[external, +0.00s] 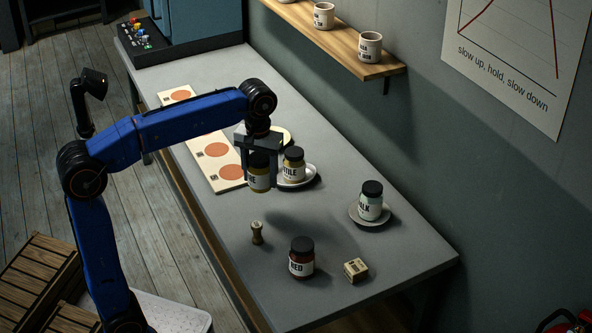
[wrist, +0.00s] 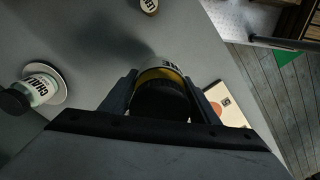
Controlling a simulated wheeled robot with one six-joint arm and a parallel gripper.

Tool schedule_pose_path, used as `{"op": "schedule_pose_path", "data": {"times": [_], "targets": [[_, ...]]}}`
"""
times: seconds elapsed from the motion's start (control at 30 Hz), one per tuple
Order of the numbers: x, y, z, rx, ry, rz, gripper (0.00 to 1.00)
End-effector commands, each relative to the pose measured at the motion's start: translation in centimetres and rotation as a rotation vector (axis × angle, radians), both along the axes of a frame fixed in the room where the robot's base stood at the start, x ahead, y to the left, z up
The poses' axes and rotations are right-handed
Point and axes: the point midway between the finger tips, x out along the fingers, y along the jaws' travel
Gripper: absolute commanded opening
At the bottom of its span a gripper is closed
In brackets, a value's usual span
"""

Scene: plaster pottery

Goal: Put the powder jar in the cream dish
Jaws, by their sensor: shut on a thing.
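My gripper (external: 260,184) is shut on a black-lidded jar of yellow powder (external: 259,172), held upright above the table. Its label is partly hidden; the letters seem to end in "RE". The jar also shows between the fingers in the wrist view (wrist: 160,98). A cream-coloured dish (external: 286,135) shows partly behind my gripper. A second yellowish jar (external: 293,165), label ending in "ILE", stands on a whitish dish (external: 304,182) just right of the held jar. A chalk jar (external: 370,203) stands on a pale saucer (external: 354,214) farther right.
A red jar (external: 302,262), a small brown-and-brass piece (external: 257,233) and a small labelled box (external: 355,269) stand toward the near end of the table. A card with orange circles (external: 232,172) lies left of my gripper. A shelf with mugs (external: 324,16) is on the wall.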

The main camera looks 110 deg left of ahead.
Motion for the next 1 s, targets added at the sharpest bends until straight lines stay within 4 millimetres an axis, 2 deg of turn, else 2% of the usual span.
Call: {"op": "schedule_pose_path", "data": {"times": [0.27,0.57,0.77,1.0], "targets": [[0.1,0.1,5.7,0.005,-0.004,0.000,0.20],[0.2,7.1,6.4,0.000,0.000,0.016,0.20],[-0.4,13.5,7.0,0.000,0.000,0.027,0.20],[-2.4,21.4,7.0,0.001,-0.001,0.040,0.20]]}}
